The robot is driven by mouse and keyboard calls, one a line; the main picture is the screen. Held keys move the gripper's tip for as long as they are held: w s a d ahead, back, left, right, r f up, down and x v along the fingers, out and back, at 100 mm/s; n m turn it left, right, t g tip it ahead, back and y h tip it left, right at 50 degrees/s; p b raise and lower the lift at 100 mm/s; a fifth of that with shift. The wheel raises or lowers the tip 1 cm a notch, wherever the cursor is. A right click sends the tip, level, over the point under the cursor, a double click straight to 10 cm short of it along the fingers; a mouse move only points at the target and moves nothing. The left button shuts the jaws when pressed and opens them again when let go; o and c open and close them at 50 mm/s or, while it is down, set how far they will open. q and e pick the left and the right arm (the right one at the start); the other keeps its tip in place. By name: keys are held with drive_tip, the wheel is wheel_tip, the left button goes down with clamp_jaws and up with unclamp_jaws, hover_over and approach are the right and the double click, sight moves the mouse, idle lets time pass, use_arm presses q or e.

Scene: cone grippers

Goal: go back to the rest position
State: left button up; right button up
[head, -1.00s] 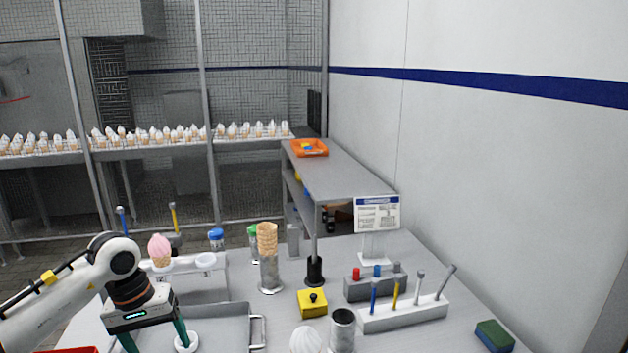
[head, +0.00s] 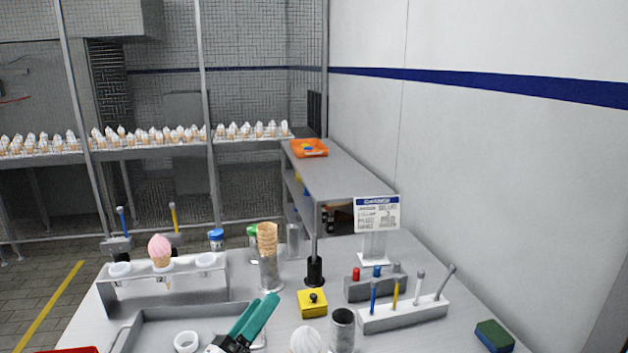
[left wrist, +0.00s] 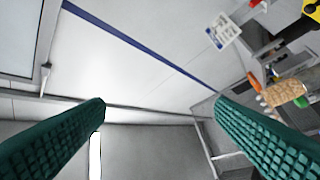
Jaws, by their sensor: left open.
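My left gripper (head: 258,318) shows at the bottom middle of the head view, its green fingers pointing up and to the right over the grey tray. In the left wrist view its two ribbed green fingers (left wrist: 160,125) stand wide apart with nothing between them. They face the white wall with the blue stripe. My right gripper is not in view. A pink ice cream cone (head: 160,250) stands upright in the cone rack (head: 112,291) at the left of the table, apart from my left gripper.
A stack of cones (head: 268,243), a yellow box with a black knob (head: 312,303), a metal cup (head: 342,330) and a white swirl (head: 306,340) stand near my left gripper. A white tool holder (head: 405,315) stands at right. The grey tray (head: 190,312) holds a white ring (head: 187,341).

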use_arm(q)
drive_tip(key=s+a+f+n+g+y, duration=0.2)
drive_tip(key=a+f+n+y, duration=0.4)
drive_tip(key=n, duration=0.4)
drive_tip(key=s+a+f+n+g+y, duration=0.15)
drive_tip(key=a+f+n+y, duration=0.25)
drive_tip(key=f+n+y, duration=0.5)
drive_tip(key=s+a+f+n+g+h, duration=0.1)
drive_tip(key=s+f+n+g, duration=0.55)
drive_tip(key=s, duration=0.45)
drive_tip(key=s+a+f+n+g+h, duration=0.1)
drive_tip(key=s+f+n+g+h, duration=0.1)
drive_tip(key=s+f+n+g, duration=0.65)
drive_tip(key=s+f+m+t, duration=0.1)
drive_tip(key=s+f+m, duration=0.1)
drive_tip(key=f, duration=1.1)
drive_tip(key=s+f+m+t, duration=0.1)
drive_tip(key=s+f, duration=0.1)
drive_tip(key=f, duration=1)
drive_tip(key=s+a+f+g, duration=0.1)
drive_tip(key=s+a+f, duration=0.1)
drive_tip(key=s+f, duration=1.3)
drive_tip(key=shift+s+a+y, duration=0.25)
drive_tip(key=shift+s+y, duration=0.05)
drive_tip(key=shift+s, duration=0.15)
